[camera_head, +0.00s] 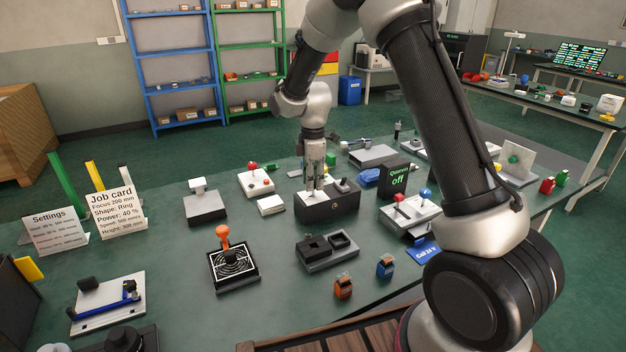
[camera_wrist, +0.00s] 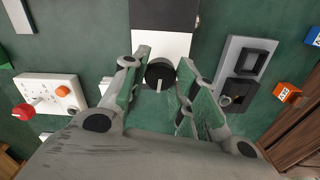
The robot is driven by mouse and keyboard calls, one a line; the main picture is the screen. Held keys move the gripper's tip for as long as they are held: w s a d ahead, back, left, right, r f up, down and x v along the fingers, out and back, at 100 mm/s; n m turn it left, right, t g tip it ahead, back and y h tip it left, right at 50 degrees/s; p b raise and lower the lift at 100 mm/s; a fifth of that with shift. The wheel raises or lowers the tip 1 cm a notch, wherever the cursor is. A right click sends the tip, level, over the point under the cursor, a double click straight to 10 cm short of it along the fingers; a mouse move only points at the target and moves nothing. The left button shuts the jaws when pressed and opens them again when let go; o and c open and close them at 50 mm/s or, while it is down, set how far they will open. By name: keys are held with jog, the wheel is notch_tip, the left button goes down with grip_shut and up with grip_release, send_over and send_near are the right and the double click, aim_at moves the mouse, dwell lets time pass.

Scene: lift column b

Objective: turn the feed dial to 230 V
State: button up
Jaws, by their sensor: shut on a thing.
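The feed dial is a round black knob (camera_wrist: 160,72) with a pale pointer line, on a box with a white face. In the wrist view the pointer line points toward the bottom of the picture. My gripper (camera_wrist: 164,78) has one finger on each side of the dial and is shut on it. In the head view my gripper (camera_head: 317,188) reaches down onto the top of the dark box (camera_head: 328,208). The dial is hidden between my fingers there. No voltage marks can be read in either view.
A black "off" sign (camera_head: 396,177) stands right of the box. A grey block with dark sockets (camera_head: 328,250) lies in front, and an orange-handled joystick (camera_head: 233,262) front left. A white unit with a red knob (camera_head: 256,181) is left. The job card (camera_head: 115,212) is far left.

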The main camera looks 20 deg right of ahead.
jog(key=shift+n, duration=0.5)
jog(key=o, duration=1)
notch_tip(320, 180, up, 12)
jog(key=shift+r, duration=0.1)
